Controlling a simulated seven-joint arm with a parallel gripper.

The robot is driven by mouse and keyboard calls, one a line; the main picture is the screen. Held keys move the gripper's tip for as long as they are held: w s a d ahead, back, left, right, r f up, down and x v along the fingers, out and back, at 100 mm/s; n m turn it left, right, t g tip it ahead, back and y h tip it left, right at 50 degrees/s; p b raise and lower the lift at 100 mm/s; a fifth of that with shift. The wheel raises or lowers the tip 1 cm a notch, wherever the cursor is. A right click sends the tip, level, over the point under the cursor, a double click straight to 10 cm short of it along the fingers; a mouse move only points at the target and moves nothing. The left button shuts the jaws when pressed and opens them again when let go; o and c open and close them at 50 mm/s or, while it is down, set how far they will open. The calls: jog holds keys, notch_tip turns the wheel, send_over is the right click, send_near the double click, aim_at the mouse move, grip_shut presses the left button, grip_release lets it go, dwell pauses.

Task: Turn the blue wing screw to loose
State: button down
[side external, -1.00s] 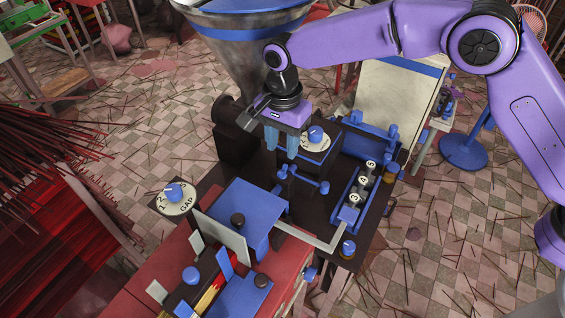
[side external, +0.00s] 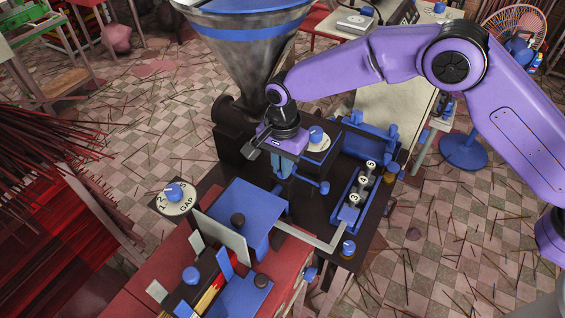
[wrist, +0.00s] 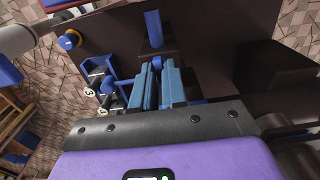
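The blue wing screw (side external: 323,187) is on the dark machine body, below the round dial plate in the side view. Its rounded right end shows; its middle is hidden behind my fingers. My gripper (side external: 284,174) points down over the screw's left part, with its light blue fingers at about the height of the wings. In the wrist view the two fingers of my gripper (wrist: 159,72) stand close together with a narrow gap. Whether the fingers touch or grip the screw cannot be made out.
A dial with a blue knob (side external: 316,134) sits right behind my gripper. A blue tray with numbered weights (side external: 355,198) stands to the right. A blue cover (side external: 240,212) is in front, with the GAP dial (side external: 174,197) left. A metal hopper (side external: 240,60) rises behind.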

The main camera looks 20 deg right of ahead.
jog(key=shift+n, duration=0.4)
jog(key=n, duration=0.3)
jog(key=shift+n, duration=0.4)
jog(key=n, duration=0.9)
jog(key=shift+n, duration=2.2)
jog(key=c, duration=1.2)
grip_release()
jog(key=shift+o, duration=0.2)
